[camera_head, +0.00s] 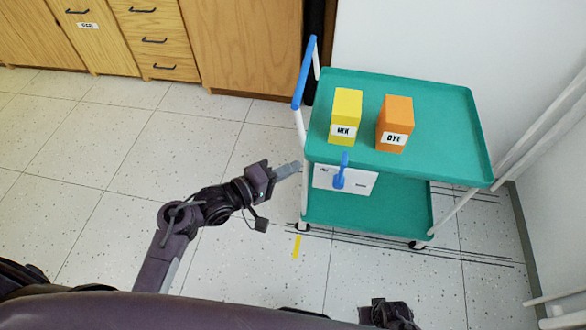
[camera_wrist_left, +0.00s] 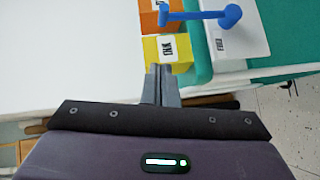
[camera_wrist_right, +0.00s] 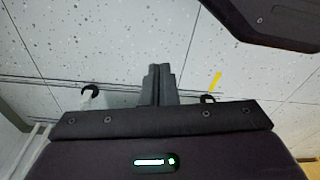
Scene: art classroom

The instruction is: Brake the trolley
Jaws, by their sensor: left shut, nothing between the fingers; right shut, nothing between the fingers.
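The trolley (camera_head: 440,125) has two green shelves, white posts and a blue push handle (camera_head: 304,72) on its left. A white panel (camera_head: 362,184) hangs below the near edge of its top shelf. A blue lever (camera_head: 341,172) on the panel points up; the panel labels are too small to read. The lever (camera_wrist_left: 205,15) and panel (camera_wrist_left: 240,38) also show in the left wrist view. My left gripper (camera_head: 290,170) is shut and empty, left of the panel and apart from the lever. My right gripper (camera_wrist_right: 161,75) is shut and empty, low over the floor.
A yellow box (camera_head: 346,110) and an orange box (camera_head: 395,118) stand on the top shelf. Dark lines and a yellow mark (camera_head: 297,246) are on the floor. Wooden cabinets (camera_head: 245,45) are at the back. White rails (camera_head: 540,125) stand at the right. Floor at left is clear.

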